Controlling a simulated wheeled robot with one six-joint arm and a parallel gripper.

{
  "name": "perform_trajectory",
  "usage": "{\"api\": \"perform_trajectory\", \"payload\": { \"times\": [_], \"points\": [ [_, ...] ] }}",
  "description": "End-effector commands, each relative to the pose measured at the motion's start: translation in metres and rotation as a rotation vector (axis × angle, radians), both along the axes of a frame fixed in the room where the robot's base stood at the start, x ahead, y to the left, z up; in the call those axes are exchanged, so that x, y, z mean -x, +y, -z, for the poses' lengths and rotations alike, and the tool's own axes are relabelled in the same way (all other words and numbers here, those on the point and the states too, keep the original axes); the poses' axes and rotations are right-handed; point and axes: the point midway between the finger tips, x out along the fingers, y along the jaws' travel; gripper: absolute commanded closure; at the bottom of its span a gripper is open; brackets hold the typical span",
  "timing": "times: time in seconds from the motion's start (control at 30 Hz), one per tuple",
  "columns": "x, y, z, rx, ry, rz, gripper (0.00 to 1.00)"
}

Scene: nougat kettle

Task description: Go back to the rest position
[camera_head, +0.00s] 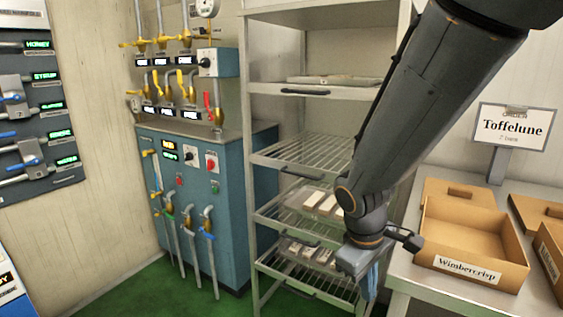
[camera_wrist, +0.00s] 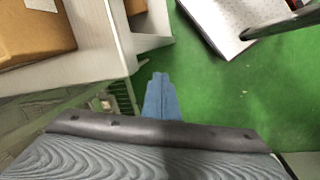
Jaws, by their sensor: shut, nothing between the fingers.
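My gripper (camera_wrist: 159,82) is shut and empty in the wrist view, its blue fingers together over the green floor. In the head view my gripper (camera_head: 368,285) hangs fingers down at the end of my arm. It is in front of the wire shelf rack (camera_head: 262,160) and just left of the metal table (camera_head: 440,284). My arm covers part of the rack.
An open cardboard box labelled Wimbercrisp (camera_head: 468,265) stands on the table, close to my wrist. A Toffelune sign (camera_head: 512,128) stands behind it. A blue machine (camera_head: 205,215) with valves and hoses stands left of the rack. Green floor (camera_head: 150,292) is clear in front.

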Motion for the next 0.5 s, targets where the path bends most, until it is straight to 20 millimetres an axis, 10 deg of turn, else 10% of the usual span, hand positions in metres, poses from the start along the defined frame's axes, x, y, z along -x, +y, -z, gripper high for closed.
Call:
{"api": "perform_trajectory", "payload": {
  "times": [0.5],
  "points": [
    [0.032, -0.013, -0.016, -0.283, -0.134, 0.650, 1.00]
  ]
}}
